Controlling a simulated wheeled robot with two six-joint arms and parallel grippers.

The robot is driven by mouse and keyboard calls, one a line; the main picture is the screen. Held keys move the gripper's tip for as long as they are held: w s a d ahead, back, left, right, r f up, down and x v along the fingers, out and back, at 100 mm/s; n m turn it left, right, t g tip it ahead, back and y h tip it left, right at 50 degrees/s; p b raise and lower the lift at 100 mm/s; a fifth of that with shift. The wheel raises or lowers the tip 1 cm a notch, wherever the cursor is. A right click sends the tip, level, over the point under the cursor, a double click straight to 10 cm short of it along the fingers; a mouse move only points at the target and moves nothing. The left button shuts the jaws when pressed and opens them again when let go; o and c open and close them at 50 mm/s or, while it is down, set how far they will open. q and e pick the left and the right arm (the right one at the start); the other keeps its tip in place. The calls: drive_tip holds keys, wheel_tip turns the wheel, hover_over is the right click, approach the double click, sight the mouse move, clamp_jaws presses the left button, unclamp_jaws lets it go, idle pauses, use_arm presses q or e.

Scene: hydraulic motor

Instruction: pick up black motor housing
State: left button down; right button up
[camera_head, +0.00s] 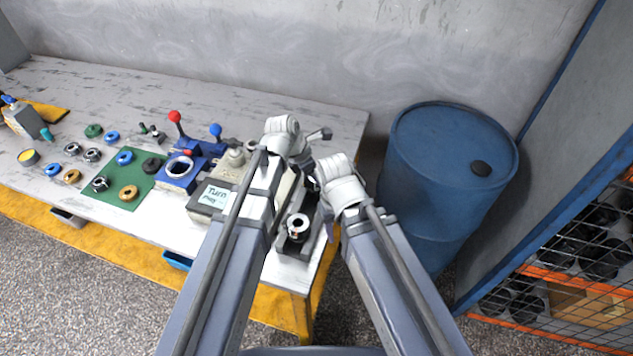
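A black block-like part (289,244) with a pale metal ring on top sits near the right end of the workbench. It may be the black motor housing, but I cannot tell for sure. My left gripper (303,163) is above the right end of the bench, beyond this part, partly hidden by my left arm. My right gripper (314,182) is close by it, just right of the part's far end and mostly hidden behind my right wrist. The fingertips are too small and covered to show whether either gripper is open or holds anything.
The workbench (235,99) has a blue fixture (177,173), a beige machine with a "Turn" label (216,196) and a green mat (119,189) with rings. A blue barrel (450,150) stands right of the bench. A wire-mesh shelf (560,265) is at lower right.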

idle(0.4)
use_arm(q)
wheel_tip(320, 180, up, 10)
drive_tip(key=p, duration=1)
drive_tip(key=shift+r, duration=0.2)
drive_tip(key=shift+r+p, duration=2.25)
drive_tip(key=shift+p, duration=0.2)
drive_tip(key=shift+f+b, duration=0.9)
drive_tip(key=shift+f, duration=0.05)
